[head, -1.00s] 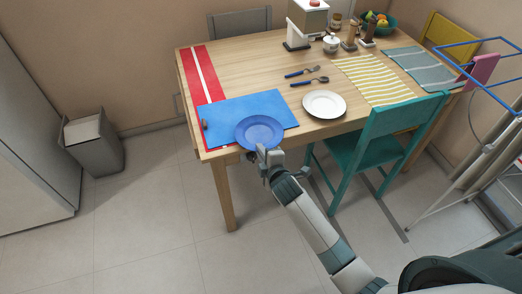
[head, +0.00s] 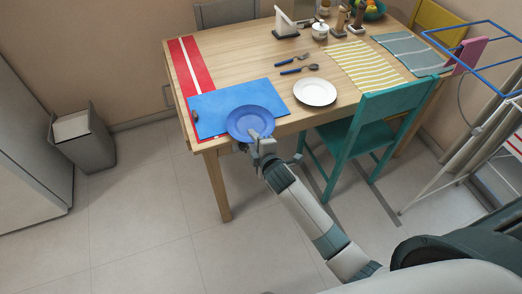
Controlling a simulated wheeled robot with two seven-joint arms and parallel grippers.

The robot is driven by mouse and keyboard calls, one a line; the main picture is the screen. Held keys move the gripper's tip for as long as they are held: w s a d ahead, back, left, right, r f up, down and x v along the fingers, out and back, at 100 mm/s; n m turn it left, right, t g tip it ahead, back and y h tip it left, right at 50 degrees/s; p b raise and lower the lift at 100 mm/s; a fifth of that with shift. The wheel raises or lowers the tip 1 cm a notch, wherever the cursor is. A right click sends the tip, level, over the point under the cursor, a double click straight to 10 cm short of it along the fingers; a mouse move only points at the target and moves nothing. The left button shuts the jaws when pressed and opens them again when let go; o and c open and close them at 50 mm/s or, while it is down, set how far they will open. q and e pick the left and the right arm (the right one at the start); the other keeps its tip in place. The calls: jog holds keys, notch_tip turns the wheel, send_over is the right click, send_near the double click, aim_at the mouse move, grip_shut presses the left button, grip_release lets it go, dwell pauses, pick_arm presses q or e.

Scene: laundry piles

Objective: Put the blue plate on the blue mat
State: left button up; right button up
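The blue plate (head: 250,122) is over the front right part of the blue mat (head: 215,100), overlapping the mat's front edge in the head view. My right gripper (head: 259,137) is at the plate's near rim and looks shut on it, with the plate about level. I cannot tell whether the plate touches the mat or is a little above it. The mat lies flat on the wooden table's left front part, partly over a red runner. My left gripper is not in view.
A white plate (head: 315,92), a fork (head: 290,60) and a spoon (head: 298,69) lie right of the mat. A small brown object (head: 194,117) is at the mat's left edge. A teal chair (head: 368,125) stands at the table's front, right of my arm.

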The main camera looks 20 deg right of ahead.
jog(key=b+v, duration=0.1)
jog(key=v, duration=1.1)
jog(key=shift+w+f, duration=0.1)
dwell(0.5)
jog(key=s+d+f+m+g, duration=0.15)
jog(key=s+f, duration=0.35)
jog(key=f, duration=0.7)
jog(key=s+d+f+m+g, duration=0.1)
jog(key=s+f+m+g, duration=0.35)
jog(key=f, duration=0.75)
jog(key=s+d+f+m+g, duration=0.1)
jog(key=s+f, duration=0.6)
jog(key=f, duration=0.5)
jog(key=s+f+m+g, duration=0.2)
jog(key=s+f, duration=0.3)
jog(key=s, duration=0.5)
jog(key=s+d+f+m+g, duration=0.1)
jog(key=s+f+m, duration=0.1)
jog(key=s+f, duration=0.4)
jog(key=s+d+f+m+g, duration=0.1)
jog(key=s+f, duration=0.4)
jog(key=s, duration=1)
jog(key=shift+s+d+f+m+g, duration=0.25)
jog(key=shift+f+m+g, duration=0.1)
jog(key=shift+m+g, duration=0.5)
